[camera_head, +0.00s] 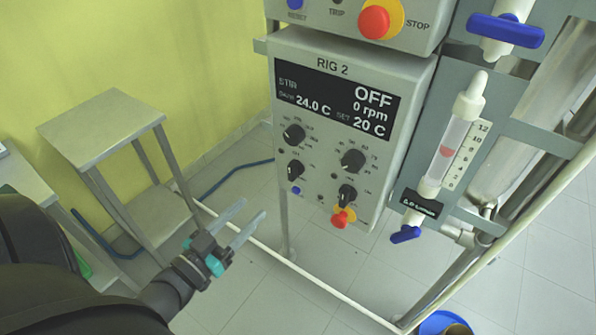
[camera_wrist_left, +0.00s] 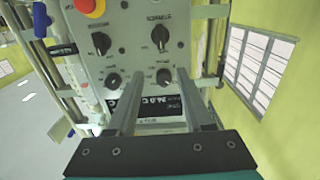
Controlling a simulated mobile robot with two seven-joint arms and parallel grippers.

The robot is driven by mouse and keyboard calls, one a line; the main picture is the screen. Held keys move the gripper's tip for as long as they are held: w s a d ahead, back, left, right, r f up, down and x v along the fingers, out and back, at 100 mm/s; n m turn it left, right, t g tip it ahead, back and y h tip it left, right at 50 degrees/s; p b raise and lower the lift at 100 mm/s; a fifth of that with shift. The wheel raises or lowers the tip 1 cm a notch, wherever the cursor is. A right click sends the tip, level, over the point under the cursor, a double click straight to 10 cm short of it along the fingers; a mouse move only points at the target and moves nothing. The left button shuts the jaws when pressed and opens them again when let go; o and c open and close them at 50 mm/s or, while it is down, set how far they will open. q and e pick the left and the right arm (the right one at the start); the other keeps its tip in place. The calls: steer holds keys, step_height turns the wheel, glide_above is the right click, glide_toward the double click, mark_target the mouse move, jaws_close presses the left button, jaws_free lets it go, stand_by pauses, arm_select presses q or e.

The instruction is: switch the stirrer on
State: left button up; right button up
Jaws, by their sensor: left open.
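The RIG 2 control box (camera_head: 350,66) hangs in the middle of the head view. Its display (camera_head: 335,98) reads STIR, OFF, 0 rpm, 24.0 C and SET 20 C. Below it are several black knobs, among them the upper left knob (camera_head: 294,135), upper right knob (camera_head: 352,161), lower left knob (camera_head: 295,169) and lower right knob (camera_head: 347,195). A red button on yellow (camera_head: 342,217) sits at the bottom. My left gripper (camera_head: 254,210) is open and empty, left of and below the box, apart from it. The left wrist view shows the knobs (camera_wrist_left: 160,37) upside down beyond the fingers.
A grey stand (camera_head: 103,125) is at the left. Above the box is another panel with a red STOP button (camera_head: 374,22). A flow tube (camera_head: 455,145) with blue valves (camera_head: 405,234) stands to the right. A white rail (camera_head: 320,285) runs low in front.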

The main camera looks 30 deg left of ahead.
mark_target(290, 170)
arm_select(q)
steer(key=w, duration=0.5)
steer(key=w+b, duration=0.1)
steer(key=w, duration=0.3)
steer(key=w+d, duration=0.1)
steer(key=w, duration=0.4)
steer(key=shift+w+f, duration=0.1)
steer(key=shift+w, duration=0.25)
steer(key=shift+s+f, duration=0.1)
steer(key=shift+f, duration=0.05)
jaws_close()
